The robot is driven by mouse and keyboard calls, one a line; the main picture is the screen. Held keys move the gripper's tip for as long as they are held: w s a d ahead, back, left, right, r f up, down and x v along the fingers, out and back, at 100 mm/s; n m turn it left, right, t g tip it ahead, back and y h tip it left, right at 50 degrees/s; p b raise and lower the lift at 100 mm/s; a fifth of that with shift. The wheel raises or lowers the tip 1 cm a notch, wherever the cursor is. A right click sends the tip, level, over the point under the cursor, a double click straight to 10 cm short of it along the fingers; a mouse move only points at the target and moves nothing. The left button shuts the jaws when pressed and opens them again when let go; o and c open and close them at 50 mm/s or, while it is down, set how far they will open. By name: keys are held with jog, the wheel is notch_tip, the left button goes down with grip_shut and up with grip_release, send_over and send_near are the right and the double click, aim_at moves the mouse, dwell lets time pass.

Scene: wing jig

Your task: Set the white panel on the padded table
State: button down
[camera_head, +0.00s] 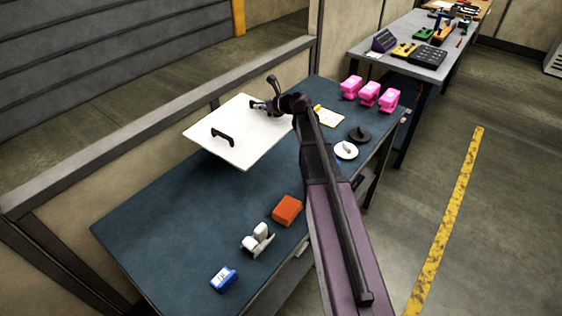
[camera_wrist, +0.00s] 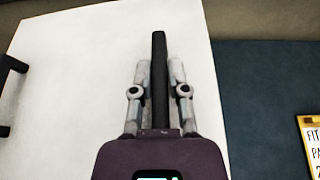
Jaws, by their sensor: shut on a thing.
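The white panel (camera_head: 236,147) is a flat square board with black handles. It is over the far left part of the dark blue table (camera_head: 160,225); a shadow lies under its near edge, and I cannot tell if any part touches. My gripper (camera_head: 262,104) is shut on the black handle (camera_wrist: 159,75) near the panel's right side, and the fingers stand on both sides of the handle in the wrist view. A second black handle (camera_head: 222,136) is free on the panel's left part. The gripper hides part of the panel's right corner.
Pink objects (camera_head: 369,94), a yellow-edged card (camera_head: 327,116), a white disc (camera_head: 346,150) and a black disc (camera_head: 360,135) lie at the right. An orange block (camera_head: 287,210), a tape dispenser (camera_head: 258,239) and a blue item (camera_head: 223,278) line the near edge. The table's left part is clear.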

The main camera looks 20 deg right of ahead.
notch_tip(320, 180, down, 8)
jog(key=s+a+b, duration=0.1)
jog(key=b, duration=0.6)
jog(key=shift+a, duration=0.3)
jog(key=shift+s, duration=0.1)
jog(key=shift+f, duration=0.2)
notch_tip(320, 180, down, 6)
jog(key=b, duration=0.6)
jog(key=shift+f+b, duration=1.9)
jog(key=shift+b, duration=0.25)
jog(key=c, duration=0.6)
grip_release()
jog(key=shift+c, duration=0.2)
